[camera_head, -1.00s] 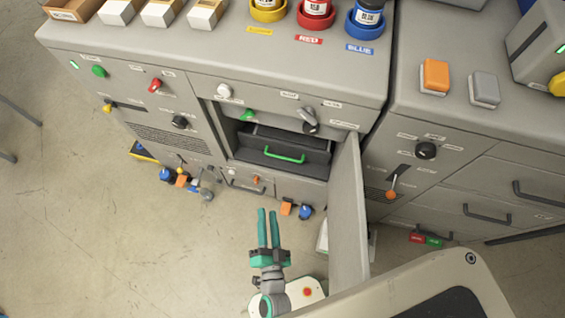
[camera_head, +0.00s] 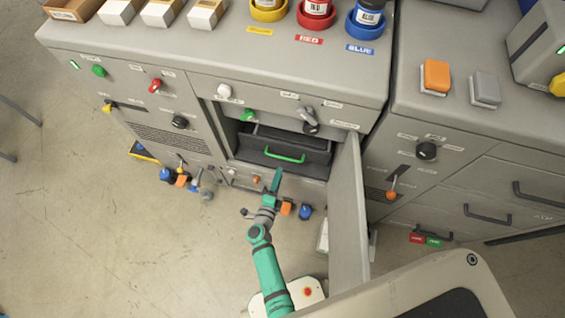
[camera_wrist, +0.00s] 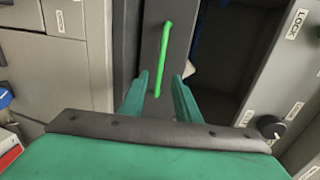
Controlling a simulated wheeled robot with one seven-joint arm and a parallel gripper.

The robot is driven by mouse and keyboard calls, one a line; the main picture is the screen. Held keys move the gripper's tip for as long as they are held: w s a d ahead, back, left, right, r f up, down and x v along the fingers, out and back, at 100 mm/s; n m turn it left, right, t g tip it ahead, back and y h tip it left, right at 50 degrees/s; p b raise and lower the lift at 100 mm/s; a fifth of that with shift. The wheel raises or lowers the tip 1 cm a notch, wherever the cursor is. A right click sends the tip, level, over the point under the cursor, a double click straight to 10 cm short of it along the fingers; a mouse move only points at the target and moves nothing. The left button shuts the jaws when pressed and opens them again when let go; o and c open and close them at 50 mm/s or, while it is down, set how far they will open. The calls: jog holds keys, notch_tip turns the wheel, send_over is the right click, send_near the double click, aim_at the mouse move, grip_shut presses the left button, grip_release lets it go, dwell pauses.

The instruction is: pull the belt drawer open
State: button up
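The belt drawer (camera_head: 262,158) is a dark drawer inside the open bay of the grey cabinet, with a green bar handle (camera_head: 284,155) across its front. In the wrist view the handle (camera_wrist: 162,58) runs nearly upright, and its lower end lies between the fingertips. My gripper (camera_head: 277,176) is in front of and just below the handle in the head view. In the wrist view my gripper (camera_wrist: 163,80) has its two green fingers apart with nothing held between them. Whether the fingers reach around the handle in depth cannot be told.
The cabinet door (camera_head: 347,215) stands open to the right of the bay. A black knob (camera_wrist: 271,127) shows at the right of the wrist view.

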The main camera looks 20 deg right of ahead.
jog(key=x, duration=0.7)
jog(key=shift+w, duration=0.2)
jog(key=shift+d, duration=0.15)
grip_shut()
